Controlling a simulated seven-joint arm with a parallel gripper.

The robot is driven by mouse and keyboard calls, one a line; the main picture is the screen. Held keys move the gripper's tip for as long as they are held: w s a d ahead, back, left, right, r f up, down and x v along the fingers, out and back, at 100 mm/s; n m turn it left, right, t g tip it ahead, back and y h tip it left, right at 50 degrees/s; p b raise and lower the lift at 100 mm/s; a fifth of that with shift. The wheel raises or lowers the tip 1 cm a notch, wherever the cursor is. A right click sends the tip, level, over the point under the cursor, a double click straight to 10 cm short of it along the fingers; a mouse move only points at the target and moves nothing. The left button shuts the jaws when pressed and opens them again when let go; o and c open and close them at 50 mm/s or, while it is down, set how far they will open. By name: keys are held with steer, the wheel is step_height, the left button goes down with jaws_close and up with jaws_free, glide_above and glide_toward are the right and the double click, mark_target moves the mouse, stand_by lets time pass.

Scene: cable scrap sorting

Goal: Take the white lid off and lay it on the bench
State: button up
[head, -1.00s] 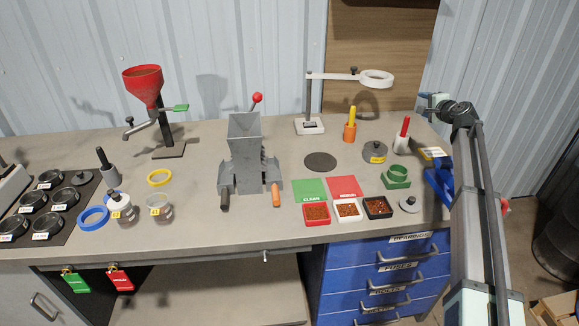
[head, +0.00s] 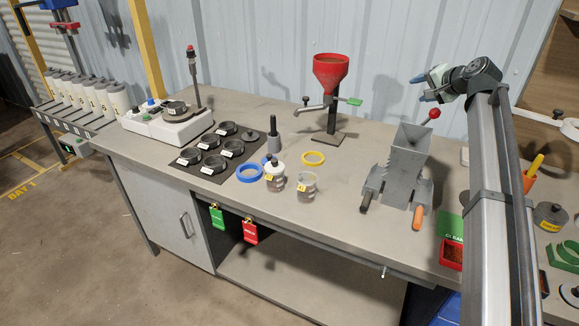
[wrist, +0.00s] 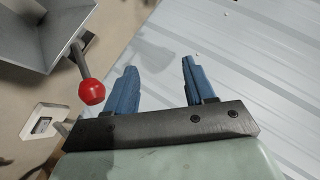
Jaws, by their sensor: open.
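A clear jar (head: 275,183) with a white lid (head: 274,168) on top stands upright on the grey bench (head: 335,222), left of the middle in the head view. It has a yellow tag. My gripper (head: 420,88) is open and empty. It is high up at the right, near the grey hopper machine and far from the jar. In the wrist view its two blue fingers (wrist: 160,72) are spread with nothing between them. The white lid is not in the wrist view.
A similar jar without a white lid (head: 306,187) stands just right. A red funnel stand (head: 330,75) and grey hopper machine (head: 399,172) stand further right. The bench front near the jars is clear.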

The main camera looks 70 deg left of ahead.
steer(key=s+a+f+n+g+h, duration=0.15)
steer(key=s+n, duration=0.25)
steer(key=s, duration=0.8)
steer(key=s+a+f+n+h, duration=0.3)
steer(key=s+n, duration=0.1)
steer(key=s, duration=0.8)
steer(key=n+h, duration=0.3)
steer(key=n, duration=0.4)
glide_toward(275, 160)
steer(key=shift+t, duration=0.25)
steer(key=x, duration=0.8)
steer(key=shift+s+a+f, duration=0.15)
steer(key=shift+s+f, duration=0.1)
steer(key=shift+s, duration=0.05)
steer(key=shift+c, duration=0.4)
jaws_close()
